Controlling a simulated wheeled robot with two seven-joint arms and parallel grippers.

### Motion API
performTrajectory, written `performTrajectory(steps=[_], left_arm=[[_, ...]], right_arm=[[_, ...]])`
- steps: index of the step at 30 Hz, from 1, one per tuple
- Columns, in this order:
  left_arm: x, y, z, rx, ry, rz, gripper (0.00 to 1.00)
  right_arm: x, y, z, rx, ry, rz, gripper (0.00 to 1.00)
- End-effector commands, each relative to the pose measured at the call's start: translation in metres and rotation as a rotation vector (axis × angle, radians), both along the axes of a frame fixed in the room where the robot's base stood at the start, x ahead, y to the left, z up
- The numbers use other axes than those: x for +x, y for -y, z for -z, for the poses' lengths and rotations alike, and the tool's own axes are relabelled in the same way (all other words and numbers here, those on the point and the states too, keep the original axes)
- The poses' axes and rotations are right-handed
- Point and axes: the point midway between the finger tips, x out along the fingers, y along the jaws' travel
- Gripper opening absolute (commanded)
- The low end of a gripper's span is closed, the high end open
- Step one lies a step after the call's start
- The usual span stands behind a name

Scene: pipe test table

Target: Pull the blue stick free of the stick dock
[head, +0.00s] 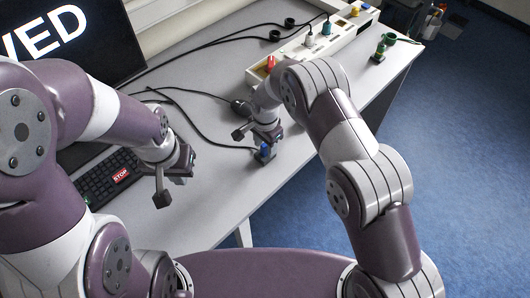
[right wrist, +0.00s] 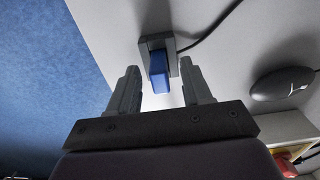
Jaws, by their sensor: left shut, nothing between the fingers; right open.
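The blue stick (head: 265,150) stands in the small dark stick dock (head: 264,158) near the front edge of the table. In the right wrist view the blue stick (right wrist: 159,76) points toward the camera from the grey square dock (right wrist: 171,44). My right gripper (right wrist: 159,66) is open, with one finger on each side of the stick and visible gaps to it. In the head view my right gripper (head: 267,134) is just above the stick and partly covers it. My left gripper (head: 162,198) is shut and empty, over the table to the left, apart from the stick and dock.
A black cable runs from the dock across the table. A black mouse (head: 240,107) lies behind it. A keyboard (head: 107,180) with a red STOP label and a monitor (head: 62,35) are at the left. A long white panel (head: 318,47) with coloured fittings stands at the back right.

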Motion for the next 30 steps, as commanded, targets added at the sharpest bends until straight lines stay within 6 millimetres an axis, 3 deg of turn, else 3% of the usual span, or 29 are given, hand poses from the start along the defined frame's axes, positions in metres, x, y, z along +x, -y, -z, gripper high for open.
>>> performTrajectory(steps=[7, 8, 12, 30], left_arm=[[0.0, 0.0, 0.0, 0.0, 0.0, 0.0, 0.0], [0.0, 0.0, 0.0, 0.0, 0.0, 0.0, 0.0], [0.0, 0.0, 0.0, 0.0, 0.0, 0.0, 0.0], [0.0, 0.0, -0.015, 0.0, 0.0, 0.0, 0.0]], right_arm=[[0.0, 0.0, 0.0, 0.0, 0.0, 0.0, 0.49], [0.0, 0.0, 0.0, 0.0, 0.0, 0.0, 0.42], [0.0, 0.0, 0.0, 0.0, 0.0, 0.0, 0.0], [0.0, 0.0, -0.021, 0.0, 0.0, 0.0, 0.0]])
